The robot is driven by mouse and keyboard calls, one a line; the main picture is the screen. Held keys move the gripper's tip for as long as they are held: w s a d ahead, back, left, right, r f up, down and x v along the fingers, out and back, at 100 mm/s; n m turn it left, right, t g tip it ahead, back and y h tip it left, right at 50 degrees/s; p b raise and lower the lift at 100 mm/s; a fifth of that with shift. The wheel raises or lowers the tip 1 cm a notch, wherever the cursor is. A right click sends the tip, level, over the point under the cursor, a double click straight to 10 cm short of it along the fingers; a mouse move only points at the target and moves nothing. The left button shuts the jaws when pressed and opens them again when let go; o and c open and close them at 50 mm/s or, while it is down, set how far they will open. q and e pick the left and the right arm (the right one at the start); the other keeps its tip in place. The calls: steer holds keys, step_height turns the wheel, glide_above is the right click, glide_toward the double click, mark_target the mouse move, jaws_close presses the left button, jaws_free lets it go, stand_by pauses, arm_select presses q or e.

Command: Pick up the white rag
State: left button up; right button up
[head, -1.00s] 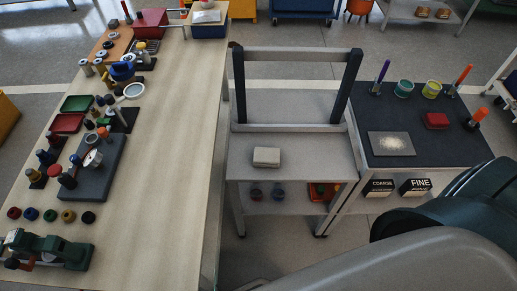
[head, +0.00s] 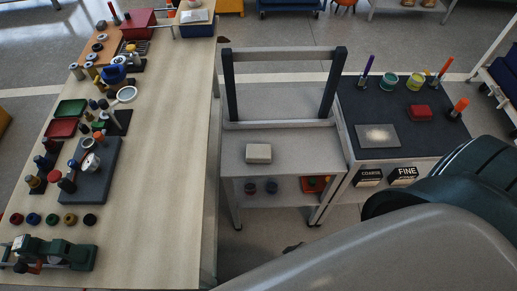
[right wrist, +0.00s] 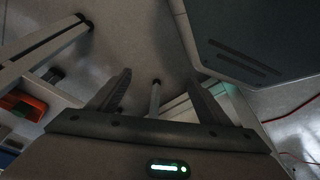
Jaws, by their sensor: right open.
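The white rag (head: 258,153) looks like a folded pale block. It lies flat on the top of the grey cart (head: 300,160), left of the middle, in the head view. My right gripper (right wrist: 160,88) shows in the right wrist view with its two fingers apart and nothing between them. In the head view my right arm fills the lower right and its gripper is out of sight. The rag cannot be made out in the right wrist view. My left gripper is in neither view.
A dark frame (head: 283,85) stands at the cart's back. A long wooden workbench (head: 165,150) with many tools and parts is on the left. A dark-topped cart (head: 430,140) with pots, a red block and upright handles adjoins on the right. The cart top around the rag is clear.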

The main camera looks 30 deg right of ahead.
mark_target(258, 150)
steer(key=w+a+r+n+y+p, duration=0.1)
steer(key=w+a+r+n+p, duration=0.15)
steer(key=w+r, duration=0.7)
steer(key=w+a+r+n+y+p, duration=0.1)
steer(key=w+a+r+p, duration=0.15)
steer(key=w+r, duration=0.75)
steer(key=w+a+r+n+p, duration=0.25)
steer(key=w+r, duration=0.25)
steer(key=r, duration=1)
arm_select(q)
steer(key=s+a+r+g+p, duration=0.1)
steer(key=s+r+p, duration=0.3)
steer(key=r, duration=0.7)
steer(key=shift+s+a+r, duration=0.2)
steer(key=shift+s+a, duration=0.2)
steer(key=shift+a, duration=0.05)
arm_select(e)
steer(key=w+d+r+n+g+h, duration=0.1)
steer(key=w+d+r, duration=0.2)
steer(key=d+r, duration=0.3)
steer(key=w+d+r+n+g+h, duration=0.1)
steer(key=w+d+r, duration=0.3)
steer(key=r, duration=0.5)
steer(key=d+n+g, duration=0.1)
steer(key=d, duration=0.1)
steer(key=shift+w+d+r+n+h, duration=0.2)
steer(key=shift+d+r+n+h, duration=0.1)
